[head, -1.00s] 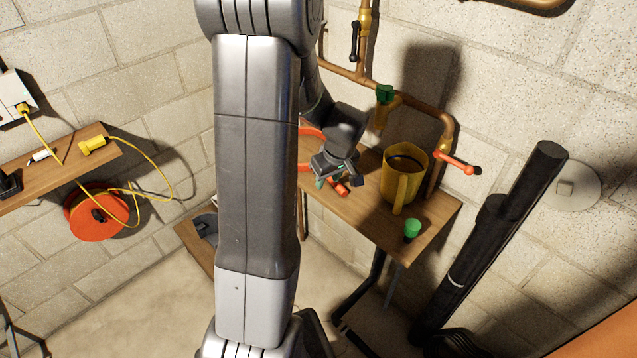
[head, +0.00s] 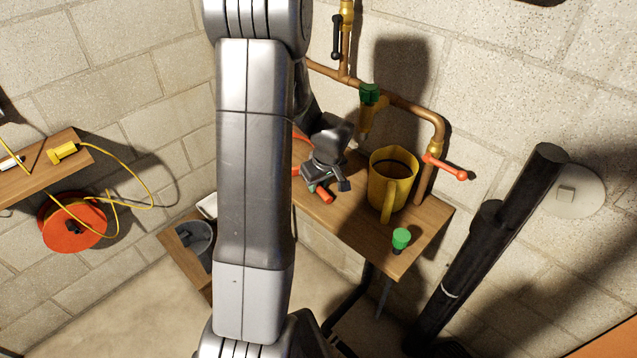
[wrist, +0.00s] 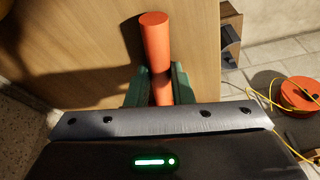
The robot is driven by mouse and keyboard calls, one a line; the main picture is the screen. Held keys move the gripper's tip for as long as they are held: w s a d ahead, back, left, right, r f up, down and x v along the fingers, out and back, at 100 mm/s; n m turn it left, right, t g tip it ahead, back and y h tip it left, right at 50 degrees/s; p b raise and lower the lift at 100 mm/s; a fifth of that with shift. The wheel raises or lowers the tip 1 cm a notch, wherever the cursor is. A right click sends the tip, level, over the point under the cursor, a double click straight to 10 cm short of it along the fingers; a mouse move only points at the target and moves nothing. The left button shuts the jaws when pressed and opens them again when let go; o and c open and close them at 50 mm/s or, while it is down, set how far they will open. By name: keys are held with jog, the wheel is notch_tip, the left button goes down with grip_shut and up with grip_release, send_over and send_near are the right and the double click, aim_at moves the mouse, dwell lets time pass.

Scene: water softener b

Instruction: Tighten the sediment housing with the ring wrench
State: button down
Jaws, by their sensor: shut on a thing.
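The ring wrench shows as an orange-red handle (wrist: 156,45) in the wrist view, running between the green fingertips. In the head view its handle end (head: 324,195) pokes out below my gripper (head: 318,181), and an orange curved part (head: 299,146) shows beside my arm. My gripper (wrist: 160,82) is shut on the handle, over the wooden shelf (head: 422,238). The wrench's ring is mostly hidden behind my arm in the head view and out of the wrist view. I cannot make out the sediment housing; my arm may hide it.
A yellow jug (head: 392,178) stands on the shelf right of my gripper, with a green-capped item (head: 401,238) near the front edge. Copper pipes (head: 410,105) with a red lever (head: 445,167) run behind. A black pipe (head: 490,245) leans at the right. An orange reel (head: 72,222) hangs left.

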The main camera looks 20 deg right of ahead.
jog(key=shift+r+p, duration=1.2)
jog(key=shift+r, duration=1.75)
